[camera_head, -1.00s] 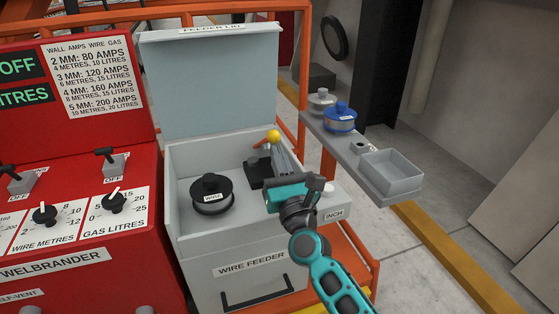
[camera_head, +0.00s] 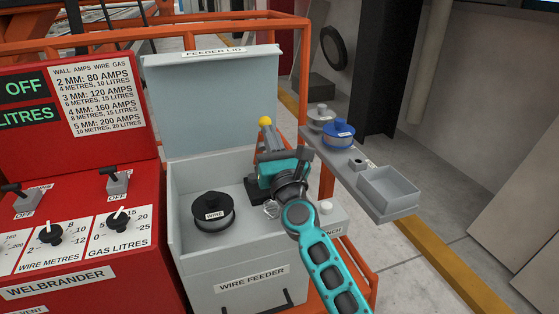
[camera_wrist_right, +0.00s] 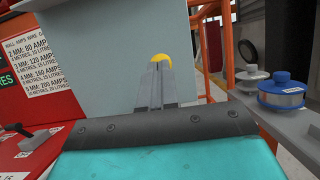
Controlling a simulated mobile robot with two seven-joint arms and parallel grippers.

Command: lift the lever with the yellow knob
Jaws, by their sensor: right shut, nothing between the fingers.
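The lever's yellow knob (camera_head: 265,121) stands above the wire feeder box, in front of the open lid. The lever's shaft is mostly hidden behind my right gripper; its dark base (camera_head: 254,189) shows inside the box. My right gripper (camera_head: 267,138) is shut and empty, its fingers pointing up toward the knob. In the right wrist view the closed fingertips (camera_wrist_right: 161,70) overlap the lower edge of the knob (camera_wrist_right: 162,60). I cannot tell whether they touch it. My left gripper is not in view.
The grey feeder lid (camera_head: 212,95) stands open behind. A black wire spool (camera_head: 213,212) sits in the box, left of my gripper. The red welder panel (camera_head: 75,175) is left.

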